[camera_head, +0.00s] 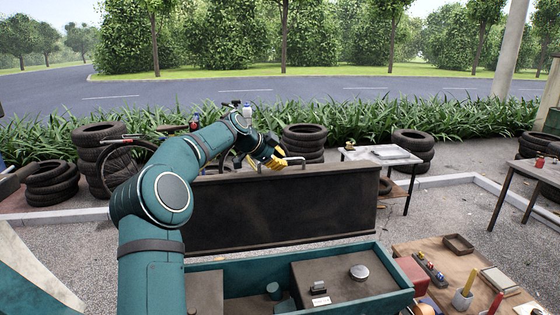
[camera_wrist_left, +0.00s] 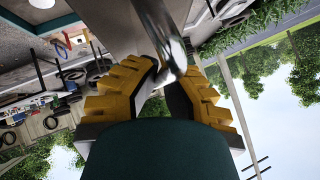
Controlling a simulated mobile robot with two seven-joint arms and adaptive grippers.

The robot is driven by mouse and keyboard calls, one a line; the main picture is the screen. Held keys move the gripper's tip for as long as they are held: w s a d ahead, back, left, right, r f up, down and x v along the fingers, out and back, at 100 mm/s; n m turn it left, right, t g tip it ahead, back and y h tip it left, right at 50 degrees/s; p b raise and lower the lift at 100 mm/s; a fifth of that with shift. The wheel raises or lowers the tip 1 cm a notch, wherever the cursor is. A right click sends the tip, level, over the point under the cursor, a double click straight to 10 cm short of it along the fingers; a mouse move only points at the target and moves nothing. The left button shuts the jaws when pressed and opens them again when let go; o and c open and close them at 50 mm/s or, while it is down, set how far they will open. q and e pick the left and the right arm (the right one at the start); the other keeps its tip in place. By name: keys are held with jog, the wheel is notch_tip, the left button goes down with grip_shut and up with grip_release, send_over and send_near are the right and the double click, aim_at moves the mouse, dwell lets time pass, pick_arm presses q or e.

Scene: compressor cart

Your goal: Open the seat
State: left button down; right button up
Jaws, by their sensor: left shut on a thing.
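The seat (camera_head: 280,215) is a dark brown panel standing raised and nearly upright behind the teal cart box (camera_head: 395,300) in the head view. A metal bar handle (camera_head: 297,159) sits at its top edge. My left gripper (camera_head: 277,163), with yellow finger pads, is at the top edge of the seat, at the handle. In the wrist view the fingers (camera_wrist_left: 165,78) close around the shiny metal bar (camera_wrist_left: 162,30). The far side of the seat is hidden. My right gripper is in neither view.
Inside the open box are a brown block, a round metal cap (camera_head: 359,272) and small fittings. A wooden table (camera_head: 430,262) with tools and a tray stands at the right. Tyre stacks (camera_head: 304,140) and a white-topped table (camera_head: 375,156) stand behind the seat.

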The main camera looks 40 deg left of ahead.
pick_arm(q)
jog(key=c, duration=1)
grip_release()
jog(key=shift+f, duration=0.45)
jog(key=shift+s, duration=0.1)
jog(key=v, duration=1.2)
jog(key=shift+r, duration=0.35)
jog(key=shift+f, duration=0.1)
